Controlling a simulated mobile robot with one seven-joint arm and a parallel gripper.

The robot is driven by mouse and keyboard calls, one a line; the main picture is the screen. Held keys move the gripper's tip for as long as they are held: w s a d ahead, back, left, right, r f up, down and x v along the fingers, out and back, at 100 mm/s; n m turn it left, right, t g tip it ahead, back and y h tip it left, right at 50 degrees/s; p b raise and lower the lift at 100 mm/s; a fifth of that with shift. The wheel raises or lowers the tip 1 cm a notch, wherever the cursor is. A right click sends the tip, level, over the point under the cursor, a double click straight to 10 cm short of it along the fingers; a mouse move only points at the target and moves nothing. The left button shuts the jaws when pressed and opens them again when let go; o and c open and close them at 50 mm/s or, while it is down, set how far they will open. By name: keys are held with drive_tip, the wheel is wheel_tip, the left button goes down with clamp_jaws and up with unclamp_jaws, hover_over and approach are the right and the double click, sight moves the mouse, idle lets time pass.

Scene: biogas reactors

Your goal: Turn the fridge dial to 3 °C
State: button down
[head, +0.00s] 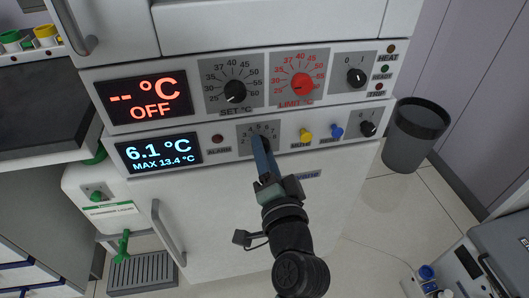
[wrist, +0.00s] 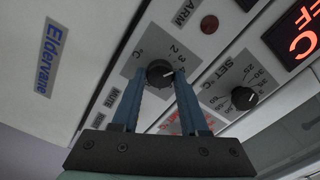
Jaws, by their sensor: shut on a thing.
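The fridge dial (wrist: 159,73) is a small black knob on a grey scale plate (head: 245,147) in the lower control row. In the wrist view it sits between the blue fingertips of my gripper (wrist: 160,84), which is shut on it. A pale pointer mark on the knob points to the right, towards the small numbers near 3 and 4; I cannot read it exactly. In the head view my gripper (head: 263,150) covers most of the dial. The blue fridge display (head: 158,151) left of it reads 6.1 °C, MAX 13.4 °C.
Above are the SET dial (head: 235,91), the red LIMIT dial (head: 302,84) and a red OFF display (head: 145,97). A yellow button (head: 306,135), a blue button (head: 337,131) and a black 0 knob (head: 368,129) lie right of my gripper. A dark bin (head: 412,137) stands at right.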

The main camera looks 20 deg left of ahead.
drive_tip(key=shift+c, duration=2.1)
unclamp_jaws()
drive_tip(key=v, duration=1.3)
drive_tip(key=shift+w, duration=0.1)
